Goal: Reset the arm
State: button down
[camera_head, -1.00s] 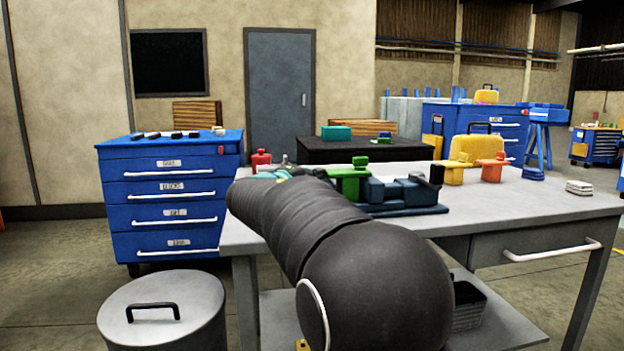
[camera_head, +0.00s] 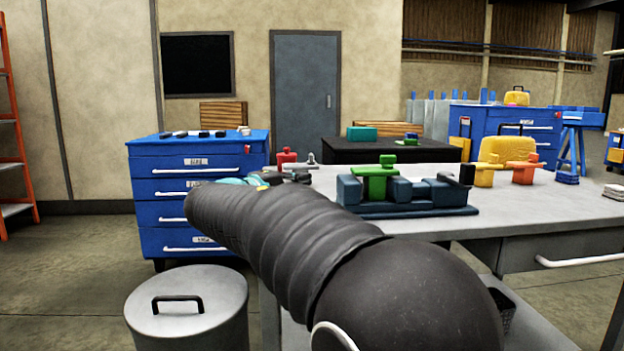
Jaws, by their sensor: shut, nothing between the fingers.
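My arm reaches from the bottom right toward the left of the picture in the head view, in its dark sleeve. Past the sleeve's far end, a teal part of my wrist shows, and my gripper (camera_head: 298,177) shows small and dark beside it, near the workbench's left end. It looks shut and empty, partly hidden by the arm. A dark blue jig (camera_head: 425,194) with a green clamp piece (camera_head: 380,178) stands on the grey workbench (camera_head: 535,205), to the right of my gripper. I cannot tell how high the gripper is above the bench.
A red object (camera_head: 286,159) stands on the bench behind my gripper. Yellow (camera_head: 485,173) and orange (camera_head: 523,170) pieces stand right of the jig. A blue drawer cabinet (camera_head: 200,190) and a lidded grey bin (camera_head: 188,305) are at left. Open floor lies further left.

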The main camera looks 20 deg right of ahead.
jog(key=shift+s+a, duration=0.3)
jog(key=shift+a, duration=0.1)
jog(key=s+d+f+m+g+y+p, duration=0.1)
jog(key=s+f+g+y, duration=0.15)
jog(key=s+f, duration=0.4)
jog(key=s+d+f+m+g+y+p, duration=0.15)
jog(key=s+f+y, duration=0.25)
jog(key=s, duration=0.5)
jog(key=s+a+f+m+y, duration=0.1)
jog(key=s+a+f+y, duration=0.3)
jog(key=s, duration=0.4)
jog(key=s+a+f+m+t+y+p, duration=0.1)
jog(key=s+a+f+m+y, duration=0.1)
jog(key=s+a+f+y, duration=0.3)
jog(key=s+a+f, duration=0.2)
jog(key=s+f, duration=0.1)
jog(key=shift+s+p, duration=0.3)
jog(key=shift+a, duration=0.1)
